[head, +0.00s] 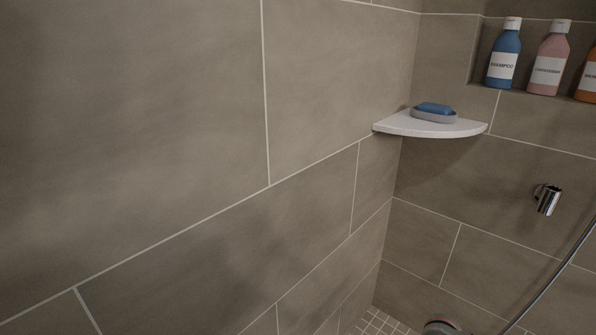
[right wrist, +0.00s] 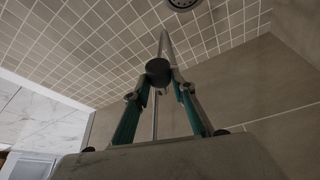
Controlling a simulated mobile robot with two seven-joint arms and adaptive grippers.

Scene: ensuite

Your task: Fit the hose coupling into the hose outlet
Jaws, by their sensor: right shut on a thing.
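The hose outlet (head: 547,200) is a small chrome fitting on the right-hand tiled wall in the head view, below and right of the corner shelf. A thin dark hose (head: 562,270) curves up to the right edge there. My left gripper is not in view.
A white corner shelf (head: 430,125) holds a soap dish (head: 434,116) with blue soap. A blue shampoo bottle (head: 504,55), a pink bottle (head: 549,60) and an orange bottle (head: 588,78) stand in the niche. The wall in front of the outlet looks clear. A round drain (right wrist: 182,3) shows in the small tiles.

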